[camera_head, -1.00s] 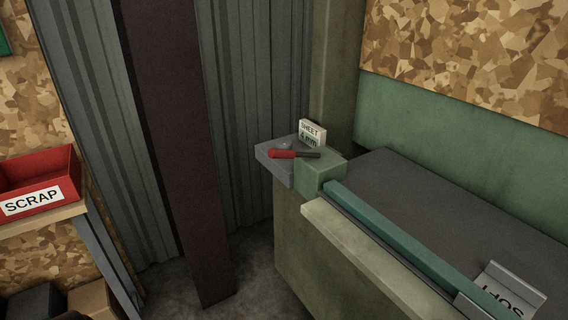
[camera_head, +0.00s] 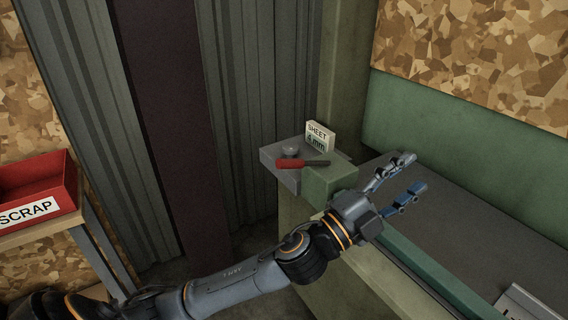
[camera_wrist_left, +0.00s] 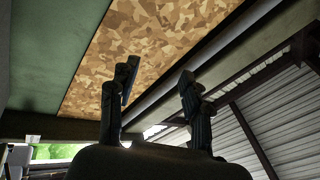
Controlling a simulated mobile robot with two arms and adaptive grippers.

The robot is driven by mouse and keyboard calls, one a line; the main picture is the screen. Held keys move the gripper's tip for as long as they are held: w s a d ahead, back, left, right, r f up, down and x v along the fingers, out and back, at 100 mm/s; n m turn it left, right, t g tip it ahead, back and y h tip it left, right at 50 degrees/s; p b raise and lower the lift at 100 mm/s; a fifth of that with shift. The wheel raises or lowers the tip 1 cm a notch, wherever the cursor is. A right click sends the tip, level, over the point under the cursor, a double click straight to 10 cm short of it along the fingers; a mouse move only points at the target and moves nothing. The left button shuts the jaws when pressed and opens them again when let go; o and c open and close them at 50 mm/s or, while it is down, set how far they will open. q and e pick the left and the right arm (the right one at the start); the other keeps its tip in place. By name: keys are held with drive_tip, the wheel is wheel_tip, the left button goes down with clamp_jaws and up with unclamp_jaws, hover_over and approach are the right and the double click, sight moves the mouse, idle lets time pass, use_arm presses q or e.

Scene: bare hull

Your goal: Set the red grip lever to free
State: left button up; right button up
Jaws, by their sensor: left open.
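The red grip lever (camera_head: 290,163) lies across the top of a grey block at the left end of the green machine, its red grip to the left and its dark shaft to the right. A round grey knob (camera_head: 290,150) sits just behind it. A small sign reading "SHEET 4 mm" (camera_head: 317,136) stands behind the lever. My left gripper (camera_head: 413,174) is open and empty, above the machine's bed to the right of the lever and apart from it. In the left wrist view its two fingers (camera_wrist_left: 157,88) are spread, with nothing between them. My right gripper is not in view.
The green machine's dark flat bed (camera_head: 470,220) lies right of the lever, with a sign holder (camera_head: 520,303) at its near end. A red SCRAP bin (camera_head: 40,190) stands on a shelf at left. A dark post (camera_head: 165,130) rises behind my arm.

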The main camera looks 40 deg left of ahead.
use_arm(q)
drive_tip(key=s+d+r+m+g+h, duration=0.2)
drive_tip(key=d+r+m+g+h, duration=0.25)
drive_tip(key=m+h, duration=0.35)
drive_tip(key=m+g+y, duration=1.1)
drive_tip(key=m+y, duration=0.3)
drive_tip(key=y, duration=0.4)
approach(282, 159)
drive_tip(key=shift+t, duration=0.25)
drive_tip(key=p+x, duration=0.2)
drive_tip(key=x, duration=1)
drive_tip(key=shift+s+f+p, duration=0.1)
drive_tip(key=shift+s+p, duration=0.1)
drive_tip(key=shift+p, duration=0.1)
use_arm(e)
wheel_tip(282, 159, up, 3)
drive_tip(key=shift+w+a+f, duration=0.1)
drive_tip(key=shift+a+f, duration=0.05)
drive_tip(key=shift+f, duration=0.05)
